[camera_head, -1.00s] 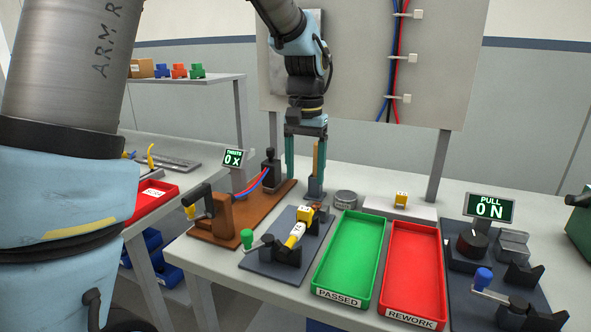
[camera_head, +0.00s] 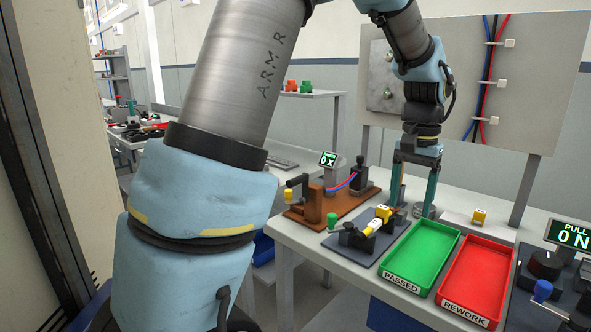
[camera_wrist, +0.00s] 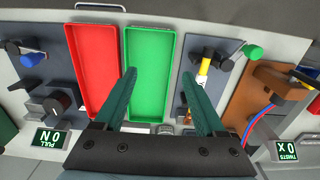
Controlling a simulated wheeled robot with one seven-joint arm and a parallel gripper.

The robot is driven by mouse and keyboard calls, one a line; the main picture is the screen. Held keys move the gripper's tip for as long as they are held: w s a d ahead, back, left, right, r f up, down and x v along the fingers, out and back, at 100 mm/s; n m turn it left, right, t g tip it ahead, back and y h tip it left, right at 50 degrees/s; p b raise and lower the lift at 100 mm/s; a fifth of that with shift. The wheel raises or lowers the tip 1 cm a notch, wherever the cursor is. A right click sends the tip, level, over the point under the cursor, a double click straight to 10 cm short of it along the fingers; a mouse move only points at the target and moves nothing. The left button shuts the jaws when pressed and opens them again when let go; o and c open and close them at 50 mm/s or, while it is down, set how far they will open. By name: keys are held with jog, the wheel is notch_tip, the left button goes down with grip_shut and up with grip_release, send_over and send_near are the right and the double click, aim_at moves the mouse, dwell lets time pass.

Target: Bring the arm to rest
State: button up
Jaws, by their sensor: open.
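My gripper (camera_head: 413,205) is open and empty, pointing down above the back part of the bench. Its two green fingers stand apart in the wrist view (camera_wrist: 160,80), over the back of the trays. The fingers partly hide things behind them. My arm reaches from the upper left, bends over the bench and hangs down in front of the upright panel (camera_head: 460,95).
A green PASSED tray (camera_head: 422,255) and a red REWORK tray (camera_head: 478,278) lie empty. Left of them stand a grey clamp fixture (camera_head: 360,238) with a yellow-and-white piece and a brown twisting fixture (camera_head: 318,208). A pull tester (camera_head: 545,268) stands right.

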jog(key=s+a+f+n, duration=0.1)
jog(key=a+f+n, duration=0.1)
jog(key=a, duration=0.8)
jog(key=s+a+f+n+t, duration=0.1)
jog(key=a+f+n, duration=0.2)
jog(key=a, duration=0.7)
jog(key=s+a+f+n, duration=0.2)
jog(key=a, duration=0.8)
jog(key=shift+f+t, duration=0.3)
jog(key=shift+f, duration=0.1)
jog(key=shift+a, duration=0.1)
jog(key=shift+c, duration=0.3)
